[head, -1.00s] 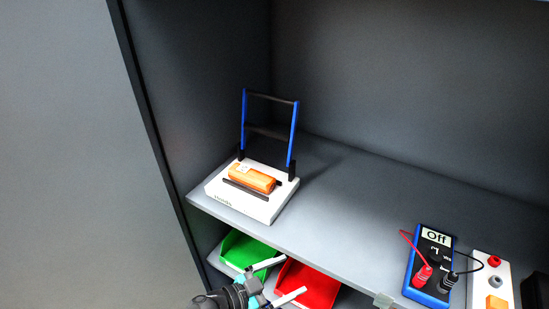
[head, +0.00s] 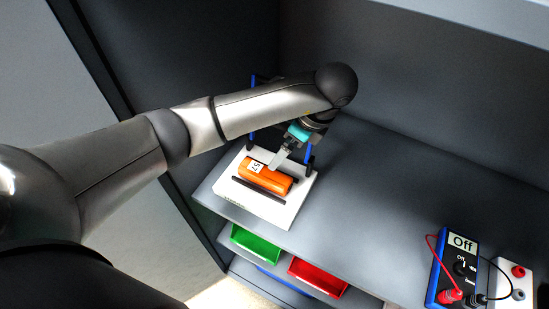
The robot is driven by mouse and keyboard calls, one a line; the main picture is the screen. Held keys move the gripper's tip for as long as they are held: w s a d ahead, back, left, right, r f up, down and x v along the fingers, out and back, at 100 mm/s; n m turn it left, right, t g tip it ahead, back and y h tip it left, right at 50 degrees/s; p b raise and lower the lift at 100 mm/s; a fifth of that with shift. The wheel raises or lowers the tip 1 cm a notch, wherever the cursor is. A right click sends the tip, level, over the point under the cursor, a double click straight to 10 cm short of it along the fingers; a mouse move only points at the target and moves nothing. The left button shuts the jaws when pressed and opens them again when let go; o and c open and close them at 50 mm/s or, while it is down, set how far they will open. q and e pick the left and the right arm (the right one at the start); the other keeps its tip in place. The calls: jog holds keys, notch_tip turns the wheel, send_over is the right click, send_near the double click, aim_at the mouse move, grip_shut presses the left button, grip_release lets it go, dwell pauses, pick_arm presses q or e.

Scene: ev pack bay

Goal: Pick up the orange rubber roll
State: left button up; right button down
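The orange rubber roll (head: 268,181) with a white label lies on top of a white block-shaped stand (head: 240,197) on the shelf. A dark bar runs along its front side. My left arm reaches in from the left, over the shelf, and its gripper (head: 277,163) points down at the back of the roll. One pale finger shows, its tip at or just above the roll; I cannot tell whether it touches. The other finger is hidden, so the opening between them cannot be judged. My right gripper is not in view.
The stand's blue upright frame (head: 309,153) rises behind the roll, partly hidden by my arm. A blue multimeter (head: 459,262) reading Off, with red and black leads, is at the right. Green (head: 255,245) and red (head: 318,277) bins sit below the shelf. The shelf's middle is clear.

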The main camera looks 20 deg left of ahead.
pick_arm(q)
jog(key=b, duration=0.7)
send_near(264, 171)
jog(key=x, duration=0.4)
jog(key=shift+f, duration=0.4)
jog(key=shift+x, duration=2.65)
jog(key=shift+c, duration=0.2)
jog(key=c, duration=1.5)
grip_shut()
jog(key=shift+a+r, duration=0.1)
jog(key=shift+r, duration=0.05)
